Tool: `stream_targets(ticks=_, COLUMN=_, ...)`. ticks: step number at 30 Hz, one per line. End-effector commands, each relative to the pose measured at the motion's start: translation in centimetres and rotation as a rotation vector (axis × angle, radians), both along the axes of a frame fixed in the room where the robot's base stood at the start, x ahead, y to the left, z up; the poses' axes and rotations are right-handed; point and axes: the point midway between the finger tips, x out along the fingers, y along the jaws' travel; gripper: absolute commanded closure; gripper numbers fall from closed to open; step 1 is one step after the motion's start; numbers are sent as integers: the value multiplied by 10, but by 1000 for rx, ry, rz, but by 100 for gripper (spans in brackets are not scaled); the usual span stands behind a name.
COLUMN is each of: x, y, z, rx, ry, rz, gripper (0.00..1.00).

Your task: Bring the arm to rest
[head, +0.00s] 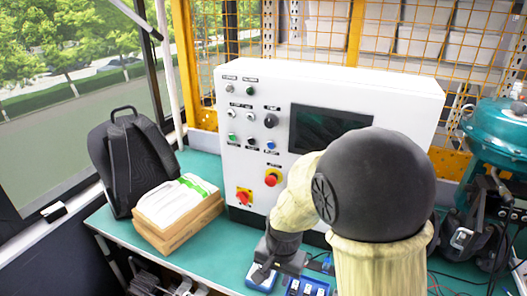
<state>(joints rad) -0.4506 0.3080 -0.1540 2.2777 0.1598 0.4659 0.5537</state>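My arm (300,200) fills the lower right middle of the head view, cream with a big dark grey joint (375,180). It is bent, with its forearm slanting down to the left in front of a white control cabinet. My gripper (262,274) is small and dark at the lower end, pointing down over the bench. A small blue and white item (262,280) shows right by the fingertips. I cannot tell whether the gripper touches it or whether the fingers are open or shut.
The white control cabinet (255,80) with buttons and a dark screen (325,127) stands on the green bench (195,262). A black backpack (130,160) and cardboard boxes with papers (178,212) are on the left. A blue tray (308,288) lies near my gripper. A teal machine (498,140) stands right.

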Motion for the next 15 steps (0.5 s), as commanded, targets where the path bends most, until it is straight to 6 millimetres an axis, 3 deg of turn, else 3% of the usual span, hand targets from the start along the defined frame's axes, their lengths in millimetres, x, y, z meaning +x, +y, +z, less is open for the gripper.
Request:
stream_targets(ticks=3, x=-13, y=-41, z=23, rx=-10, ry=-46, rz=88, gripper=69)
stream_targets(ticks=9, x=-42, y=-95, z=49, rx=-62, ry=-117, rz=259, gripper=69)
stream_targets(ticks=15, x=-61, y=-120, z=60, rx=-111, ry=-152, rz=367, gripper=69)
